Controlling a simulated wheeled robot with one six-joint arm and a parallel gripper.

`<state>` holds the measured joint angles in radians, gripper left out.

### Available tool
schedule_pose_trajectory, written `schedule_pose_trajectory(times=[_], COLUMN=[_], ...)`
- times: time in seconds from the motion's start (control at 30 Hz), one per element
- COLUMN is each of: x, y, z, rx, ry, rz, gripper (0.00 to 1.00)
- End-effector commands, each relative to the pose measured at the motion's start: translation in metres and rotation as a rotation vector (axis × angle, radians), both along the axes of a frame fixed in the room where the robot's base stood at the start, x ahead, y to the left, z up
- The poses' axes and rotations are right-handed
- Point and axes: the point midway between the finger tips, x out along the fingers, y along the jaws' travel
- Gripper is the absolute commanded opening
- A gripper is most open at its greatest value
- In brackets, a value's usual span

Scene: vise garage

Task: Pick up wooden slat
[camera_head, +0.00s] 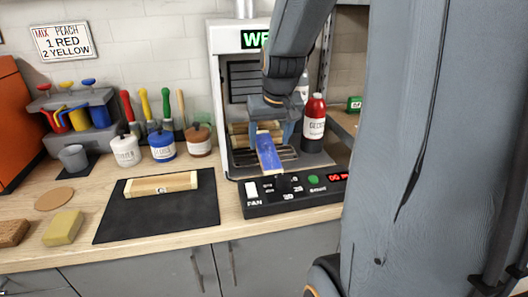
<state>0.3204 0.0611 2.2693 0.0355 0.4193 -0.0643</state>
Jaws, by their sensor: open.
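A pale wooden slat (161,184) with a small dark mark lies on the black mat (130,220). A blue-faced slat (268,152) is tilted at the front of the spray booth, and bare wooden pieces (238,134) show behind it. My gripper (270,130) is open at the booth mouth, pointing down, just above and around the top of the blue-faced slat. I cannot tell whether the fingers touch it. My arm and gripper hide part of the booth interior.
A control panel (262,208) with buttons fronts the booth (222,100). A red and black bottle (314,125) stands right of my gripper. Paint jars (162,146) and brushes stand left. A yellow sponge (63,227) lies on the wooden counter (200,228).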

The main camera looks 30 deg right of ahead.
Motion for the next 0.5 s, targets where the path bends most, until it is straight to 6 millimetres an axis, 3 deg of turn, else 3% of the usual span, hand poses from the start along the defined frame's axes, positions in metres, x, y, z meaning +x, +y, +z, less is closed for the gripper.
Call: schedule_pose_trajectory(times=[0.17, 0.5], x=[0.007, 0.021], y=[-0.002, -0.006], z=[-0.002, -0.039], rx=[0.001, 0.001], ry=[0.001, 0.002], rz=[-0.001, -0.001], gripper=[0.66, 0.66])
